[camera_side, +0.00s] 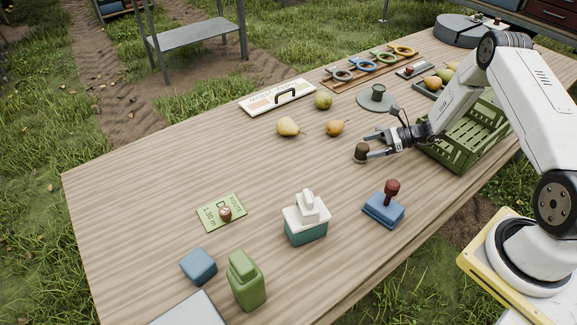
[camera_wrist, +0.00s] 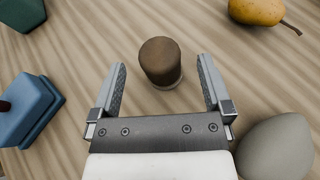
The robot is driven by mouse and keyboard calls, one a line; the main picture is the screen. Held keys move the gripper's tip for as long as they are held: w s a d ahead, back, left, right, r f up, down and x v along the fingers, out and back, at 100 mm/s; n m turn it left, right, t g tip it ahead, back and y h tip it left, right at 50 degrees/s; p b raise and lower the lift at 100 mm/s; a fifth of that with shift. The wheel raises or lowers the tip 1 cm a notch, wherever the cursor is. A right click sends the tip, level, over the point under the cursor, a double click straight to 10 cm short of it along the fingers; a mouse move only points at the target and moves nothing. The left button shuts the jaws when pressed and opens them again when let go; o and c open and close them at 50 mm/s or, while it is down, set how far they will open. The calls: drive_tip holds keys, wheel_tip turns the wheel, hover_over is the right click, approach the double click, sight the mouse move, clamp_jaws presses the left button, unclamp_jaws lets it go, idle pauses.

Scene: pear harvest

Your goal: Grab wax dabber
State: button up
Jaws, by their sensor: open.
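The wax dabber appears to be the short brown cylinder (camera_side: 361,152) with a paler base, standing upright on the wooden table; it also shows in the wrist view (camera_wrist: 160,60). My gripper (camera_side: 369,146) is open and low over the table, its fingers pointing at the dabber. In the wrist view my gripper (camera_wrist: 161,66) has one finger to each side, with the dabber centred at the fingertips and a gap on both sides. Neither finger visibly touches it.
A blue block with a red-handled stamp (camera_side: 384,208) and a teal box with a white top (camera_side: 306,222) stand in front. Pears (camera_side: 336,128) lie behind.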

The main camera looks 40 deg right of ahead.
sight(363, 149)
drive_tip(key=shift+f+x, duration=0.15)
drive_tip(key=shift+x, duration=0.7)
drive_tip(key=shift+f+x, duration=0.15)
drive_tip(key=shift+x, duration=0.65)
drive_tip(key=shift+d, duration=0.15)
drive_tip(key=c, duration=1.3)
drive_tip(key=shift+r, duration=0.15)
drive_tip(key=shift+c, duration=0.2)
drive_tip(key=shift+r, duration=1.15)
drive_tip(key=s+a+r, duration=0.3)
drive_tip(key=s+r, duration=0.7)
drive_tip(key=s, duration=0.3)
drive_tip(key=shift+s+a+r, duration=0.25)
drive_tip(key=shift+s+a, duration=0.05)
drive_tip(key=shift+s, duration=0.05)
